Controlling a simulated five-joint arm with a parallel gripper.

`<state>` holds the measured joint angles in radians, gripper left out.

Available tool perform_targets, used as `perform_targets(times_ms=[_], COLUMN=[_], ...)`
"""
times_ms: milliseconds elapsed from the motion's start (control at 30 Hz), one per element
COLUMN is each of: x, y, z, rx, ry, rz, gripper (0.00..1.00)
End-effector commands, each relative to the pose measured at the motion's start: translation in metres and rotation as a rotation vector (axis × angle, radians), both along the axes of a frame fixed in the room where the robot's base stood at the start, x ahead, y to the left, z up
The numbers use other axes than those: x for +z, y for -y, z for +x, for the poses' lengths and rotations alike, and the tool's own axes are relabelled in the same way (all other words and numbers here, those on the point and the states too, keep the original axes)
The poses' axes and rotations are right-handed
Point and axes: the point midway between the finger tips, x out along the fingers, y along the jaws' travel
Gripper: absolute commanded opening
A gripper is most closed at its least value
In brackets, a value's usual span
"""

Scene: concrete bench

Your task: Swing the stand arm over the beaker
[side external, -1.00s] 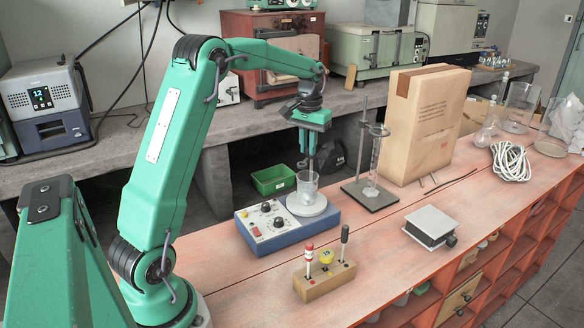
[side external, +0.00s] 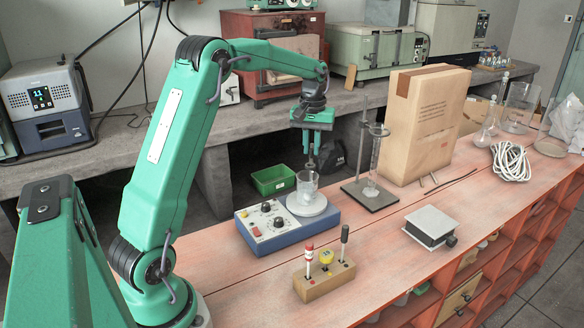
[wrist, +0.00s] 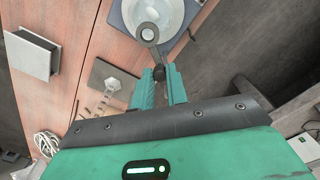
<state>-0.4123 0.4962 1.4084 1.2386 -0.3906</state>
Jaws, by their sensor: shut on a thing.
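The clear beaker (side external: 307,186) stands on the round pale plate of a blue hotplate (side external: 268,229). It also shows at the top of the wrist view (wrist: 170,14). My gripper (side external: 310,150) points down just above the beaker. In the wrist view its green fingers (wrist: 159,84) are closed around a dark knob (wrist: 158,72). A grey link with a round end (wrist: 148,34) extends from the knob over the beaker. I cannot tell how this piece joins a stand. A stand with an upright rod (side external: 363,133) and a tall glass cylinder (side external: 376,160) is right of the beaker.
A wooden block with several tools (side external: 324,282) stands in front of the hotplate. A grey plate-topped jack (side external: 431,226) is to the right. A cardboard box (side external: 428,125) is behind the stand. Free bench lies between the block and the jack.

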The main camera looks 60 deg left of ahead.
Motion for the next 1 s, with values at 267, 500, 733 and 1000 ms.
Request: perform_targets(times_ms=[267, 500, 733, 1000], x=[0.001, 0.003, 0.020, 0.056], y=[0.000, 0.000, 0.000, 0.000], z=[0.001, 0.001, 0.001, 0.001], rx=[-0.002, -0.002, -0.002, -0.002], ry=[0.003, 0.003, 0.005, 0.006], rz=[0.001, 0.001, 0.002, 0.003], gripper=[0.37, 0.37, 0.37, 0.37])
